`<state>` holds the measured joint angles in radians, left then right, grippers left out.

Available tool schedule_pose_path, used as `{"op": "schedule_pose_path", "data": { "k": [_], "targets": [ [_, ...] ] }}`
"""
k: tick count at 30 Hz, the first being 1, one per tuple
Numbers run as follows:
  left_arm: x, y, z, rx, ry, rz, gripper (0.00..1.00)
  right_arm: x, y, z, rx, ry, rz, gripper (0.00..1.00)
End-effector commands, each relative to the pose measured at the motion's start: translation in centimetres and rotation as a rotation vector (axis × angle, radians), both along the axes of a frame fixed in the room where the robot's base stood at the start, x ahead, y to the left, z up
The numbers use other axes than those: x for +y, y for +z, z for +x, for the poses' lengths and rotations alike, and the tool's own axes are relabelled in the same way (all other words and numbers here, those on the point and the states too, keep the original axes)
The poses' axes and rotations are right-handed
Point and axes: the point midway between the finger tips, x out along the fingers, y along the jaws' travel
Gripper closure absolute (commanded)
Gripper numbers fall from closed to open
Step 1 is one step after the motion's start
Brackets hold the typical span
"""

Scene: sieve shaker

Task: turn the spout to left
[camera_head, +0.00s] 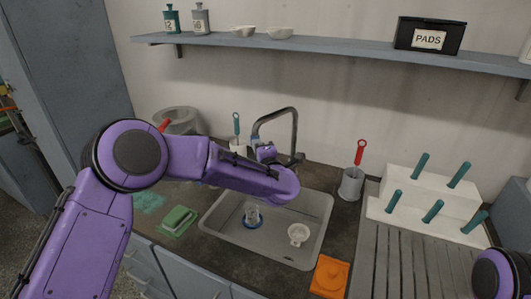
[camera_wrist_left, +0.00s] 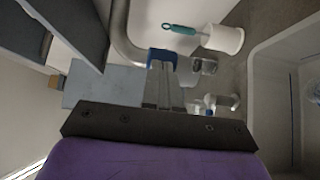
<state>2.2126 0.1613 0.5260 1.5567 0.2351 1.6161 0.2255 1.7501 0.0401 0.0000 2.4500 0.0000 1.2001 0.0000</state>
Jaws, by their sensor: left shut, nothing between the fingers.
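The grey gooseneck spout (camera_head: 293,125) rises behind the sink (camera_head: 322,207) and arches to the left, with its outlet end close to my left gripper. In the left wrist view the spout (camera_wrist_left: 124,42) curves down to a blue tip just beyond my left gripper (camera_wrist_left: 162,66). The left gripper's fingers are shut with nothing between them. They are beside the spout's end; I cannot tell whether they touch it. In the head view my purple left forearm crosses over the sink and hides most of this gripper. My right gripper is not in view; only part of that arm shows bottom right.
A white cup with a teal brush (camera_wrist_left: 225,38) stands close to the spout. A grey cup (camera_head: 350,186) with a red-handled brush stands right of the sink. A white peg rack (camera_head: 430,195) stands right.

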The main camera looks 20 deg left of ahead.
Motion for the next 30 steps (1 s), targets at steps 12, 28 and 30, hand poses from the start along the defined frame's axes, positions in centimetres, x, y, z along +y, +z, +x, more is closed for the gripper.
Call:
{"op": "schedule_pose_path", "data": {
  "k": [12,28,30],
  "targets": [
    [3.5,0.0,1.4,-0.002,-0.031,0.001,1.00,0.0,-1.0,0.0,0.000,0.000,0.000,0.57],
    [4.1,0.3,1.5,-0.008,-0.022,0.001,1.00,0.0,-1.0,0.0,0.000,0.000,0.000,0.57],
    [3.8,0.3,1.3,-0.007,-0.026,0.002,1.00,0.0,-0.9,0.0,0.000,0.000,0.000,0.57]
  ]
}}
